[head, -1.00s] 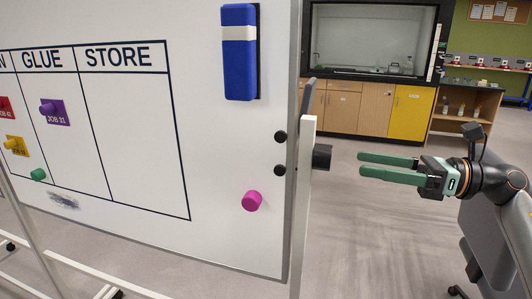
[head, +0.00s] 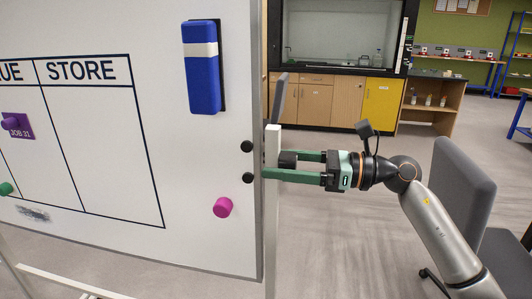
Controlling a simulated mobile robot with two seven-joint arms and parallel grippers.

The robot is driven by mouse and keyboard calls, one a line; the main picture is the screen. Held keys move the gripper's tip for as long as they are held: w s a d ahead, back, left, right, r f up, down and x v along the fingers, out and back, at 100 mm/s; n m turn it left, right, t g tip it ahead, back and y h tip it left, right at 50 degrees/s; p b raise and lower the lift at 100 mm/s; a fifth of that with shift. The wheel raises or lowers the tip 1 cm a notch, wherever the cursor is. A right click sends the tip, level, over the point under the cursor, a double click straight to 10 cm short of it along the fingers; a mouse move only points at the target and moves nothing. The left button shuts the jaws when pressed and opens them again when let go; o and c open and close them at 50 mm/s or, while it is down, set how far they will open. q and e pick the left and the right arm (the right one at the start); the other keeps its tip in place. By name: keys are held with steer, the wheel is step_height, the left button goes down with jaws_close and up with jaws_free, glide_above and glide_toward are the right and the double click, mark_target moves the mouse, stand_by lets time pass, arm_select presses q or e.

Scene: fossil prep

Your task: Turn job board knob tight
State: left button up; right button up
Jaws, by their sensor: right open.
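The job board (head: 110,232) is a white panel on the left, seen at an angle. A black knob (head: 287,160) sticks out to the right from the white upright post (head: 272,215) at the board's right edge. My right gripper (head: 283,165) is open, with its green fingers pointing left at the post. The fingers lie on either side of the knob, one behind it and one in front and below. I cannot tell whether they touch it. My left gripper is not in view.
A blue eraser (head: 203,75), a magenta magnet (head: 222,207) and two black round pieces (head: 247,147) sit on the board. A grey chair (head: 463,185) stands behind my right arm.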

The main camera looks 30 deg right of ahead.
mark_target(266, 162)
steer(key=shift+p+x, duration=0.3)
steer(key=shift+x, duration=1.25)
